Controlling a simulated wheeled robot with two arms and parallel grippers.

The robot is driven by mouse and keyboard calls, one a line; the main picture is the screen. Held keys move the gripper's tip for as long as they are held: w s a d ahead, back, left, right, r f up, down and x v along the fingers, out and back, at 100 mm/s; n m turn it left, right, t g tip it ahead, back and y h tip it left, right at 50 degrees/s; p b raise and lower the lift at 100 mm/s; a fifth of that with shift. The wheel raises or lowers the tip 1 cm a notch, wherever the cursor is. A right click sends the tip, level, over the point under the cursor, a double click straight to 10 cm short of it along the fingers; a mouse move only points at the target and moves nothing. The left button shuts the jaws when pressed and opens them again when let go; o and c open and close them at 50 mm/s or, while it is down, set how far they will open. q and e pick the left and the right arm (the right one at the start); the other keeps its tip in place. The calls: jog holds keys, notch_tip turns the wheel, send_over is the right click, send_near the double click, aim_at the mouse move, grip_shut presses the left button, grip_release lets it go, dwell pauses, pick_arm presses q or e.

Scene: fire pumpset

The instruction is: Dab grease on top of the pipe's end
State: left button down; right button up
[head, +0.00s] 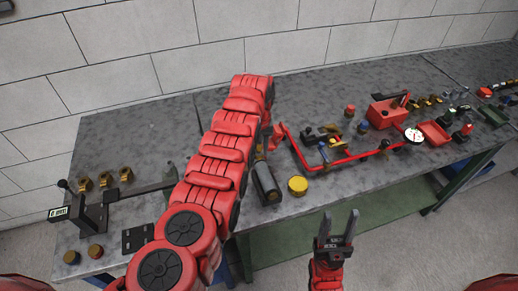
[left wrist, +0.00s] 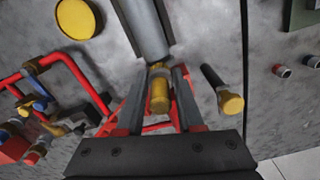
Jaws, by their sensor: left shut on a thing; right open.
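The grey pipe (head: 266,182) lies near the front of the bench. It also shows at the top of the left wrist view (left wrist: 144,28). My left gripper (left wrist: 164,72) is shut on a small brass-coloured piece (left wrist: 160,94), close to the pipe's end. I cannot tell whether the piece touches the pipe. My left arm hides this gripper in the head view. A round yellow tin (head: 298,186) stands beside the pipe; it shows in the left wrist view too (left wrist: 75,18). My right gripper (head: 337,226) is open and empty in front of the bench.
A red pipe frame (head: 345,160) with fittings lies right of the tin. A black-handled, yellow-ended thing (left wrist: 222,90) lies near my left gripper. A dark vise-like device (head: 100,212) and brass fittings (head: 106,181) stand at left. The wall is behind; floor is free in front.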

pick_arm(q)
jog(key=shift+f+b, duration=0.35)
jog(key=shift+f, duration=0.05)
dwell(1.0)
jog(key=shift+b, duration=0.3)
dwell(1.7)
jog(key=shift+r, duration=0.1)
dwell(0.3)
jog(key=shift+s+d+r+p, duration=0.1)
jog(key=shift+s+p, duration=0.05)
jog(key=shift+p, duration=0.55)
jog(key=shift+s+d+p, duration=0.1)
jog(key=shift+s+p, duration=0.35)
jog(key=shift+p, duration=0.35)
jog(key=shift+b, duration=0.55)
dwell(1.1)
jog(key=shift+s, duration=0.1)
dwell(0.5)
